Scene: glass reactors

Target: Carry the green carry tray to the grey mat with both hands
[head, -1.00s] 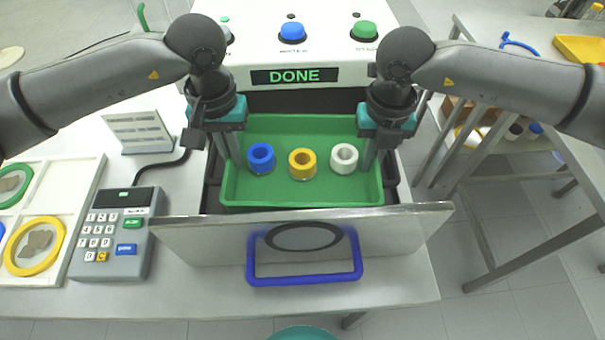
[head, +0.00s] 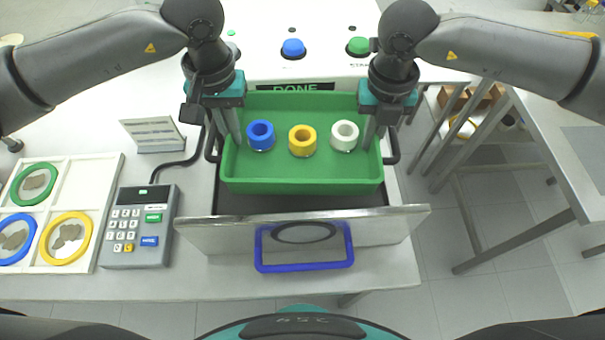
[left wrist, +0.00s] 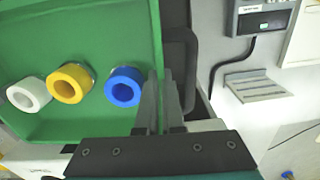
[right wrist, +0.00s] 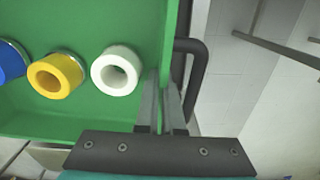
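The green carry tray (head: 300,185) hangs level above the open drawer, with a blue ring (head: 260,135), a yellow ring (head: 302,140) and a white ring (head: 344,136) inside. My left gripper (head: 233,138) is shut on its left wall, and my right gripper (head: 370,135) is shut on its right wall. In the left wrist view (left wrist: 160,85) and the right wrist view (right wrist: 162,90), the fingers straddle the wall, with a dark side handle just outside. A grey mat (head: 588,150) shows partly on the right-hand table, cut off by the picture edge.
The drawer front (head: 300,228) with a blue handle (head: 305,267) stands below the tray. A machine with buttons (head: 310,40) is behind it. A keypad (head: 138,228) and a sample rack (head: 60,215) lie to the left. A floor gap separates the right table (head: 535,110).

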